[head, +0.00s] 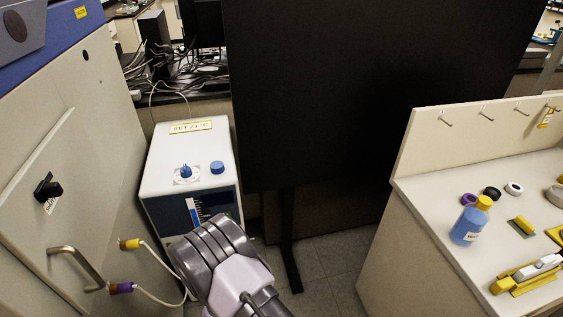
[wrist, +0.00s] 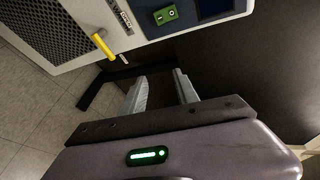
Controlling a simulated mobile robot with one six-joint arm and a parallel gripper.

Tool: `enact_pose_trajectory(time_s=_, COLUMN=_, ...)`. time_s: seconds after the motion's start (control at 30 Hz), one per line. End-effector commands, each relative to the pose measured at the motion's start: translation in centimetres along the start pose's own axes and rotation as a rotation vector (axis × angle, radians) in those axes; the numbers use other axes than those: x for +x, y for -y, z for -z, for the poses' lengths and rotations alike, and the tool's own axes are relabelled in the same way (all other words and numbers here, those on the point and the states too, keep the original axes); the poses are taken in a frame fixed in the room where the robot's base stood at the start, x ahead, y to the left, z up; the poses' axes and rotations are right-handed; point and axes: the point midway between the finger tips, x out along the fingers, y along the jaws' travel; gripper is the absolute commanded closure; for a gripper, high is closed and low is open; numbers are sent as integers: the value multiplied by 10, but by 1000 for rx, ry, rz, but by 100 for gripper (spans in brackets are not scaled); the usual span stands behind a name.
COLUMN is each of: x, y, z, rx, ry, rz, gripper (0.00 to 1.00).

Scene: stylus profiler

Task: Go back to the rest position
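My gripper (wrist: 161,88) is open in the wrist view, its two pale fingers apart with nothing between them. It hangs beside the white box unit (wrist: 72,22), which has a green rocker switch (wrist: 165,14) and a yellow handle-like fitting (wrist: 103,46). In the head view my arm is at the bottom centre, in front of the white unit (head: 188,155); the fingers are hidden there. The unit has two blue knobs or caps on top, one of them at the right (head: 217,167), and a display on its front.
A large cabinet (head: 100,150) with a black knob (head: 48,190) and a handle (head: 78,265) stands at the left. Yellow-ended (head: 130,244) and purple-ended (head: 121,288) hoses hang near my arm. A black panel (head: 340,90) stands behind. A bench (head: 425,195) with a blue bottle (head: 467,226) is at the right.

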Motion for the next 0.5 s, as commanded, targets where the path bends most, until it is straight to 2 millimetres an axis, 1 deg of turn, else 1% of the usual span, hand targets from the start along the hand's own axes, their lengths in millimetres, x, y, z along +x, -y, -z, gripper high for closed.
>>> enact_pose_trajectory(time_s=0.03, x=6, y=44, z=-2, rx=6, ry=2, rz=-44, gripper=64)
enact_pose_trajectory(time_s=0.07, x=8, y=69, z=-1, rx=-6, ry=11, rz=-83, gripper=64)
enact_pose_trajectory(time_s=0.1, x=5, y=104, z=1, rx=-35, ry=36, rz=-137, gripper=64)
enact_pose_trajectory(time_s=0.13, x=1, y=131, z=5, rx=-63, ry=60, rz=-174, gripper=64)
enact_pose_trajectory(time_s=0.17, x=-7, y=157, z=10, rx=-97, ry=89, rz=-210, gripper=64)
enact_pose_trajectory(time_s=0.2, x=-21, y=189, z=19, rx=-152, ry=133, rz=-250, gripper=64)
enact_pose_trajectory(time_s=0.23, x=-34, y=211, z=27, rx=-200, ry=170, rz=-277, gripper=64)
enact_pose_trajectory(time_s=0.27, x=-50, y=232, z=37, rx=-253, ry=207, rz=-299, gripper=64)
enact_pose_trajectory(time_s=0.3, x=-75, y=256, z=52, rx=-331, ry=257, rz=-325, gripper=64)
enact_pose_trajectory(time_s=0.37, x=-118, y=284, z=78, rx=-462, ry=329, rz=-356, gripper=64)
enact_pose_trajectory(time_s=0.4, x=-150, y=296, z=97, rx=-558, ry=373, rz=-373, gripper=64)
enact_pose_trajectory(time_s=0.47, x=-200, y=305, z=126, rx=-704, ry=431, rz=-398, gripper=64)
enact_pose_trajectory(time_s=0.5, x=-232, y=304, z=145, rx=-797, ry=464, rz=-417, gripper=64)
